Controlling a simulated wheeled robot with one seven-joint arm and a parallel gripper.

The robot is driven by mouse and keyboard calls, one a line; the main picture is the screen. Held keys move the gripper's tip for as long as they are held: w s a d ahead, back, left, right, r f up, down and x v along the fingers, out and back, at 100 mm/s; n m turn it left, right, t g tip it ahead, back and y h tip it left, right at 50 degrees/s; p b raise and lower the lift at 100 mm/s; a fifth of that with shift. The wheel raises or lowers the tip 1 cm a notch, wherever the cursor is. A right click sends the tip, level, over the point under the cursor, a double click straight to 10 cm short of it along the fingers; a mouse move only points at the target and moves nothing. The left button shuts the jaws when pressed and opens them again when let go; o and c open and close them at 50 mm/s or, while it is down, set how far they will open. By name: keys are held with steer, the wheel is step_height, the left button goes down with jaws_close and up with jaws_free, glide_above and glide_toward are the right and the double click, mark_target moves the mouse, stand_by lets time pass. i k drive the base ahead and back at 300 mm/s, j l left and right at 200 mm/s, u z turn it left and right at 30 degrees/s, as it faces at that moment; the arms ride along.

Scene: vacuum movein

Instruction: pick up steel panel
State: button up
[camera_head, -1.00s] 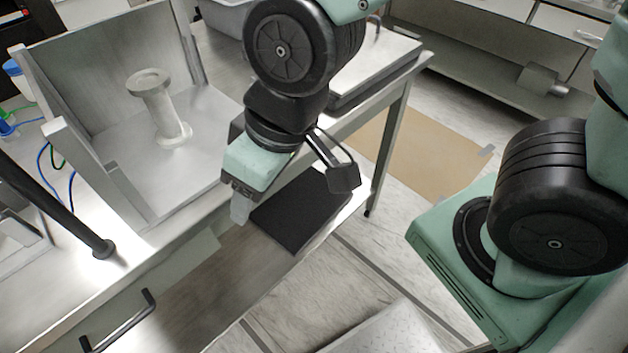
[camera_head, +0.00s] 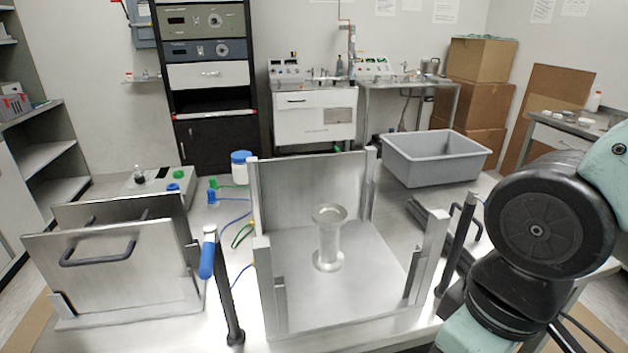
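A steel panel (camera_head: 125,285) with a dark bar handle stands upright in a low rack at the left of the table. A second steel panel (camera_head: 95,211) stands close behind it, with its handle partly hidden. The steel chamber (camera_head: 335,305) in the middle is open at the top and front, with a pale flanged tube (camera_head: 328,240) upright inside it. My gripper (camera_head: 462,335) is at the lower right edge, to the right of the chamber and far from the panels. Only part of its mint body shows; its fingers are out of the picture.
A dark post with a blue-gripped lever (camera_head: 208,258) stands between the rack and chamber. Another dark post (camera_head: 458,245) stands at the chamber's right, near a dark handle. A grey bin (camera_head: 435,165) and blue-capped jar (camera_head: 240,170) sit behind. Cables lie on the table.

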mark_target(110, 268)
steer(key=u, duration=1.55)
